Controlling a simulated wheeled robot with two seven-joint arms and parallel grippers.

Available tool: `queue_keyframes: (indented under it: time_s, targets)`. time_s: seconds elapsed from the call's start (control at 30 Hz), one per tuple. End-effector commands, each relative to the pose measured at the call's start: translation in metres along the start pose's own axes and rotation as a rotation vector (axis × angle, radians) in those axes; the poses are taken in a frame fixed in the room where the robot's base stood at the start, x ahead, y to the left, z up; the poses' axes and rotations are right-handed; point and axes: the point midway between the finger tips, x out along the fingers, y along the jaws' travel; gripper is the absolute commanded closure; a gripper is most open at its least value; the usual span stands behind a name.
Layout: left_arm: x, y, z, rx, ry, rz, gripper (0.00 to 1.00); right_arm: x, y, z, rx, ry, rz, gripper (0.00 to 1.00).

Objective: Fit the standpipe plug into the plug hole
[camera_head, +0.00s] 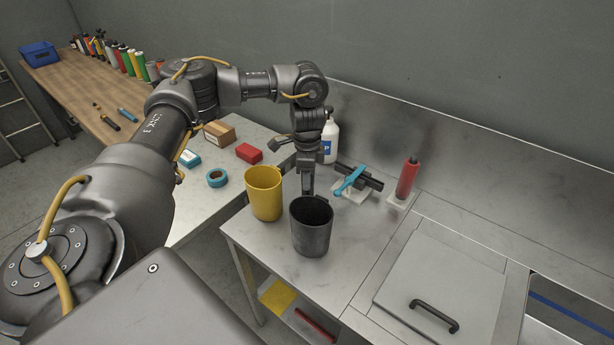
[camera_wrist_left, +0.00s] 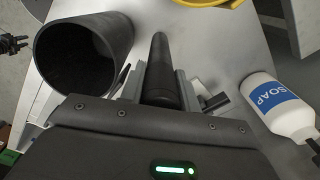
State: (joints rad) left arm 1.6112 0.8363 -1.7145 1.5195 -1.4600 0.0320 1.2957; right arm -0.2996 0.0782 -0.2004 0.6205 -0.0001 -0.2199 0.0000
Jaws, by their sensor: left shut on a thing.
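My left gripper (camera_head: 308,188) points down behind the black cup (camera_head: 312,232) and beside the yellow cup (camera_head: 264,194) on the metal counter. In the left wrist view its fingers (camera_wrist_left: 160,92) are shut on a dark round rod, which looks like the standpipe plug (camera_wrist_left: 159,62). In the head view the plug is not distinct from the gripper and cup. I see no plug hole; the sink (camera_head: 570,325) shows only in part at the lower right.
A soap bottle (camera_head: 330,142) stands behind my gripper. A blue-handled tool (camera_head: 350,181) and a red bottle (camera_head: 407,180) are to the right. A grey lid (camera_head: 435,270) with a black handle (camera_head: 434,317) lies further right. The counter between black cup and lid is clear.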

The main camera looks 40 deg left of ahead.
Motion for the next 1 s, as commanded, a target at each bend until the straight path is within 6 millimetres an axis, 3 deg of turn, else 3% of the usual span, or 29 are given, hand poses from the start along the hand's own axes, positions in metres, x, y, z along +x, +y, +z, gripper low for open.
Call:
queue_keyframes:
  time_s: [0.23, 0.27, 0.43, 0.77, 1.0]
  targets:
    - [0.003, 0.0, 0.0, 0.001, 0.001, 0.001, 1.0, 0.0, 0.0, 0.001, 0.0, -0.001, 0.0, 0.64]
    - [0.004, 0.0, 0.0, 0.001, 0.0, 0.001, 0.67, 0.0, 0.0, 0.001, 0.0, -0.001, 0.0, 0.64]
    - [0.003, 0.0, 0.0, 0.001, 0.0, 0.001, 0.46, 0.0, 0.0, 0.001, 0.0, -0.001, 0.0, 0.64]
    - [-0.001, 0.0, 0.0, 0.001, 0.001, -0.001, 0.46, 0.0, 0.001, 0.001, 0.0, -0.002, 0.001, 0.64]
    - [-0.037, -0.001, -0.001, 0.003, 0.003, -0.005, 0.46, -0.001, 0.002, 0.001, 0.0, -0.002, 0.003, 0.64]
